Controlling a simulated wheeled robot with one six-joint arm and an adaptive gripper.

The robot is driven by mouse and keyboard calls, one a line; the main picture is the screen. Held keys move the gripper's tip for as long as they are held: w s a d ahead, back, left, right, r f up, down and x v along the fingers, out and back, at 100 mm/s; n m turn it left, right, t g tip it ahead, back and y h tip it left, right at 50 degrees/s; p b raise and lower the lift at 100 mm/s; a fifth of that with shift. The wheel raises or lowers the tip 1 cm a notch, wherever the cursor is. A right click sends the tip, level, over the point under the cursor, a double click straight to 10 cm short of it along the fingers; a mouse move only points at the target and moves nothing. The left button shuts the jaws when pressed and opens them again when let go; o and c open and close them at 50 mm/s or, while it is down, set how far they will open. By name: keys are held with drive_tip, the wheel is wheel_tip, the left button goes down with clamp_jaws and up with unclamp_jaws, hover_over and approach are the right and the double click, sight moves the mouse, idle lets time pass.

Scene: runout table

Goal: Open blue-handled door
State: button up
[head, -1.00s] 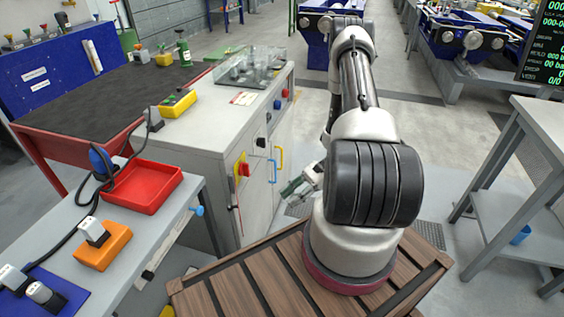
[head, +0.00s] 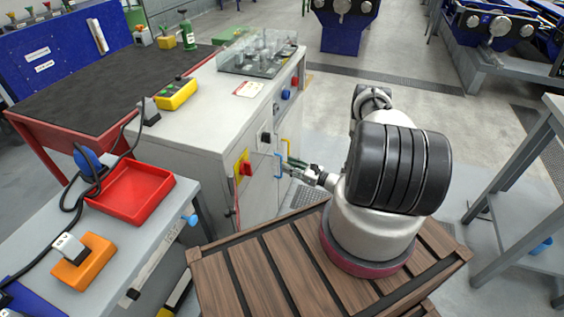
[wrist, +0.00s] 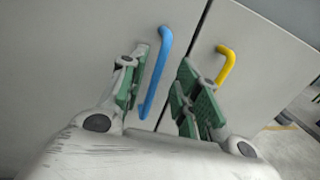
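The blue handle (head: 279,166) is a bent vertical bar on the left door (head: 262,190) of the grey cabinet. In the wrist view the blue handle (wrist: 157,72) shows ahead, between the lines of my two green-padded fingers. My gripper (wrist: 163,80) is open, with the left finger close to the handle and the right finger nearer the door seam. I cannot tell whether a finger touches the handle. In the head view my gripper (head: 290,163) is beside the cabinet front at handle height. The left door looks closed.
A yellow handle (head: 286,149) sits on the right-hand door; it also shows in the wrist view (wrist: 226,64). A bench with a red tray (head: 131,192) stands at left.

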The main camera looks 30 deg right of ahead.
drive_tip(key=shift+x, duration=2.25)
clamp_jaws()
